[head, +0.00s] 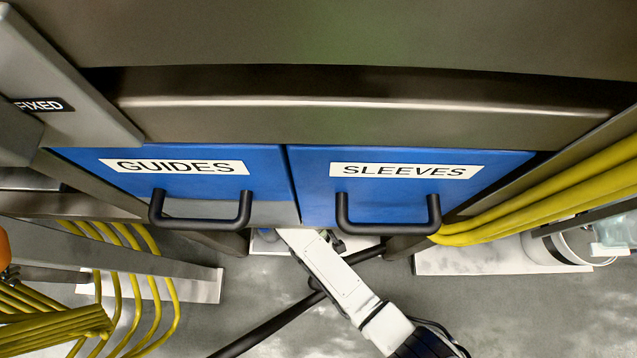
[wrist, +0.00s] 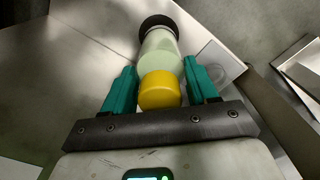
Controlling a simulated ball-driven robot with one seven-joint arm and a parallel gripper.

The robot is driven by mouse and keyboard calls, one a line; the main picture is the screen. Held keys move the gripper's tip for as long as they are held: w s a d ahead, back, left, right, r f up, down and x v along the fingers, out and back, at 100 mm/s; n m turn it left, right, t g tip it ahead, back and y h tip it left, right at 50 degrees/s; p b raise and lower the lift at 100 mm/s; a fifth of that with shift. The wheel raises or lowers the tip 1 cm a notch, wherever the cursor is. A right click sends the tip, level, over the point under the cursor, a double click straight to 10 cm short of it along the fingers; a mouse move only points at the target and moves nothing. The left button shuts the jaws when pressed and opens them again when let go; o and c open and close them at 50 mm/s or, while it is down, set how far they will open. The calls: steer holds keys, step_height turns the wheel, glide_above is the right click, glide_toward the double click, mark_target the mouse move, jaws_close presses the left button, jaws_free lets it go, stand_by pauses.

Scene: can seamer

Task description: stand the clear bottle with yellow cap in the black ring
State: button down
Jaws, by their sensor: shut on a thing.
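In the wrist view, my gripper (wrist: 160,66) has its two teal fingers on either side of the clear bottle (wrist: 160,50) and is shut on it. The bottle looks pale green and its yellow cap (wrist: 159,91) faces the camera, between the fingers. The black ring (wrist: 157,20) shows just beyond the far end of the bottle, partly hidden by it. I cannot tell whether the bottle's base is inside the ring or short of it. Bottle, ring and gripper do not show in the head view.
In the wrist view, a grey metal surface (wrist: 85,55) lies around the ring, with a metal tray edge (wrist: 300,65) at right. The head view shows blue drawers marked GUIDES (head: 180,182) and SLEEVES (head: 400,188) with black handles, and yellow hoses (head: 560,190) at right.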

step_height(320, 180, down, 4)
steer(key=shift+r+b, duration=0.25)
steer(key=shift+b, duration=0.75)
steer(key=shift+w+f+b, duration=0.15)
steer(key=shift+w+b, duration=0.05)
steer(key=shift+b, duration=0.1)
steer(key=shift+c, duration=1.5)
jaws_free()
steer(key=shift+r+p, duration=2.45)
steer(key=shift+r, duration=1.4)
